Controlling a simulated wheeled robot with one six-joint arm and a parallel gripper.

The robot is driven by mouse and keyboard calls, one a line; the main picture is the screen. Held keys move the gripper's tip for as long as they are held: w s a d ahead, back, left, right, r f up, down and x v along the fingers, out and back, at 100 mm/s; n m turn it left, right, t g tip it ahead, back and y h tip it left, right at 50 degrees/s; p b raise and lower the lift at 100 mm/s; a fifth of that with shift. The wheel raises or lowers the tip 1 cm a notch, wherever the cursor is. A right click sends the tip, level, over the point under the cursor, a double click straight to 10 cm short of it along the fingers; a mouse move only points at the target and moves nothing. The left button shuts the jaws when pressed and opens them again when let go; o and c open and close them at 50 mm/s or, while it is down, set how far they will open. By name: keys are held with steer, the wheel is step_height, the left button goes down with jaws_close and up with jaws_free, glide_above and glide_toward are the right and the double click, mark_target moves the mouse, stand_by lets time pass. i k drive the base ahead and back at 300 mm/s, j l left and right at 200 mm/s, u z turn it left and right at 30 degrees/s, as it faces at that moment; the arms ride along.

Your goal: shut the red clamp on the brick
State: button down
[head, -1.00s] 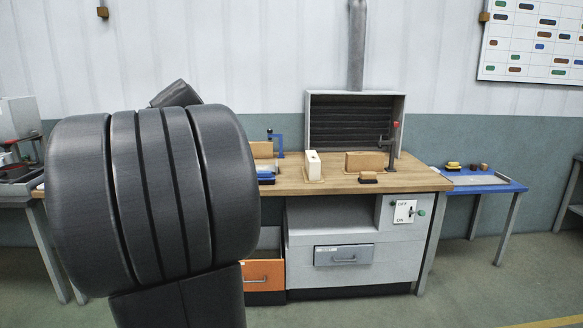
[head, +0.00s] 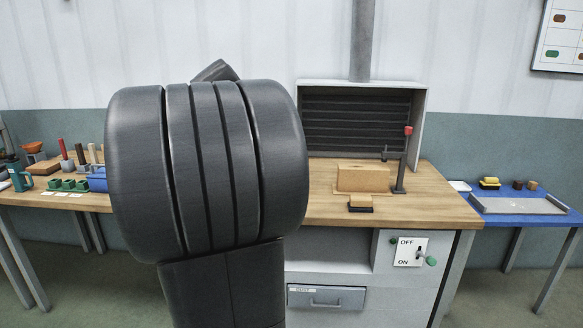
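The red clamp (head: 402,170) stands at the right end of the wooden bench. It has a dark grey upright post and a red knob (head: 408,130) on top. A short arm reaches from the post to the left, near the brick's upper right side; I cannot tell whether it touches. The tan brick (head: 363,178) lies on the bench just left of the post, on a thin light base. My gripper is not in view. My own dark arm fills the centre left and hides the left part of the bench.
A black-and-tan block (head: 360,204) lies in front of the brick. A panel with an OFF/ON switch (head: 408,251) is on the bench front. A blue table (head: 515,217) with a tray stands right. Another table (head: 55,200) with tools and green blocks stands left.

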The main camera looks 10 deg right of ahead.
mark_target(408, 130)
steer(key=i+l, duration=0.2)
steer(key=l, duration=0.2)
steer(key=i+l, duration=0.2)
steer(key=l, duration=0.15)
steer(key=i+l, duration=0.2)
steer(key=l, duration=0.2)
steer(key=i+l, duration=0.2)
steer(key=l, duration=0.15)
steer(key=i+l, duration=0.2)
steer(key=l, duration=0.2)
steer(key=i+l, duration=0.2)
steer(key=l, duration=0.15)
steer(key=i+l, duration=0.2)
steer(key=l, duration=0.2)
steer(key=u, duration=0.05)
